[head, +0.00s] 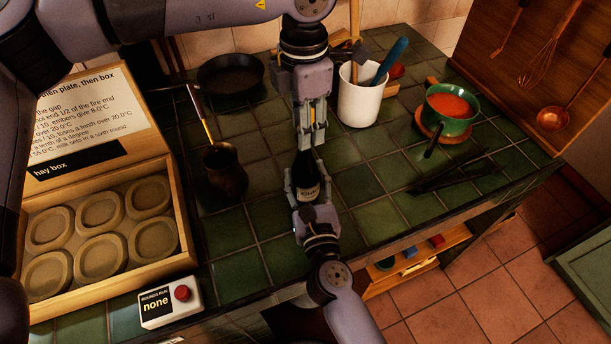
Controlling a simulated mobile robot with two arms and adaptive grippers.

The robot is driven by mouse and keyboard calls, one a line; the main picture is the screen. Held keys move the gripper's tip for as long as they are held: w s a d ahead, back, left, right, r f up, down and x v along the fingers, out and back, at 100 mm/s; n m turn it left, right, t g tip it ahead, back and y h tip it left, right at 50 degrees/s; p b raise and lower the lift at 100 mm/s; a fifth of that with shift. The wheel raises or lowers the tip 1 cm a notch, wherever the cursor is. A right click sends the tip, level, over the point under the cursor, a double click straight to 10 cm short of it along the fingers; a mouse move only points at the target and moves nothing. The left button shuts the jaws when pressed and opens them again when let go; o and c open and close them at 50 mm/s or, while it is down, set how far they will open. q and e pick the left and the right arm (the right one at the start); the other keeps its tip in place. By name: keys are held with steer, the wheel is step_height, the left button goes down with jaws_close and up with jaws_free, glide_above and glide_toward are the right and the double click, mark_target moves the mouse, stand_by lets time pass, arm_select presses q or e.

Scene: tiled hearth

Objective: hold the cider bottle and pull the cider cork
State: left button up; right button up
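The dark cider bottle (306,174) with a pale label stands upright on the green tiled hearth, in the middle of the head view. My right gripper (308,194) reaches in from the front, low on the bottle. Its fingers lie on both sides of the bottle, shut on it. My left gripper (311,142) points straight down over the bottle, its fingertips at the top of the neck. The cork is hidden between or behind these fingertips, so I cannot tell whether they grip it.
Left are a dark jug (226,172), a black pan (231,74) and a hay box (178,212) with several round pads. A button box (170,303) sits in front. Right are a white crock (360,104), a green pot (448,122) of red soup and dark tongs (455,178). Tiles right of the bottle are clear.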

arm_select(q)
steer(key=o, duration=0.3)
steer(key=shift+r, duration=0.1)
